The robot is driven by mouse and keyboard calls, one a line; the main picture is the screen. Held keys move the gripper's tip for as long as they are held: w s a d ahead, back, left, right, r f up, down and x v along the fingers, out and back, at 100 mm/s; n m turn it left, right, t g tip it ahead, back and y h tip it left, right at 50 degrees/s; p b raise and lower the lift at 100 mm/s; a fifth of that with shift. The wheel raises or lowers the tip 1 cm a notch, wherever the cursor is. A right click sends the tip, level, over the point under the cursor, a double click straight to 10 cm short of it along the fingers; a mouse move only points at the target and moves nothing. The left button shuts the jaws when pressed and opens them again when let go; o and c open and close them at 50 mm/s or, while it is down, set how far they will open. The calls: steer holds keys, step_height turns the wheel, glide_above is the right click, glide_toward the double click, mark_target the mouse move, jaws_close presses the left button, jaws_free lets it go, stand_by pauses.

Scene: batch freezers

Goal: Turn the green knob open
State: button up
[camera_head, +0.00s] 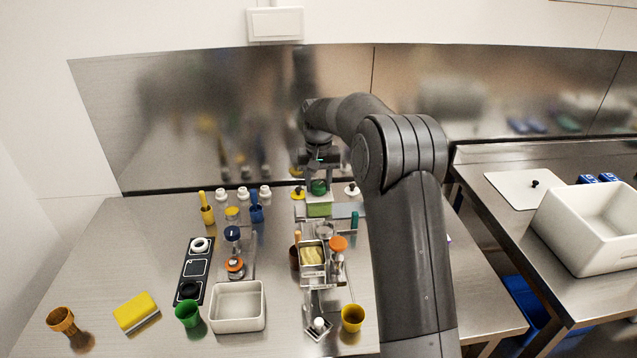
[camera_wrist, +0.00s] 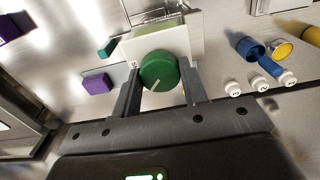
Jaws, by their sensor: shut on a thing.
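The green knob (camera_wrist: 158,71) is round, with a short white pointer line that runs toward its lower left edge in the wrist view. It sits on a pale panel (camera_wrist: 185,42). It also shows small in the head view (camera_head: 319,187), at the back of the table. My gripper (camera_wrist: 162,82) is shut on the knob, with one finger on each side of it. In the head view my gripper (camera_head: 318,180) reaches down over the knob, and my arm hides the table to the right.
In the head view, a device with an orange knob (camera_head: 338,243) stands in front of the green knob. A white bin (camera_head: 238,284) and yellow cup (camera_head: 352,318) are nearer the front.

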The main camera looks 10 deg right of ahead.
mark_target(318, 185)
steer(key=n, duration=0.4)
steer(key=shift+n, duration=0.3)
steer(key=shift+r+n, duration=0.1)
steer(key=shift+n, duration=2)
steer(key=o, duration=1)
steer(key=shift+c, duration=0.2)
step_height(318, 185, up, 11)
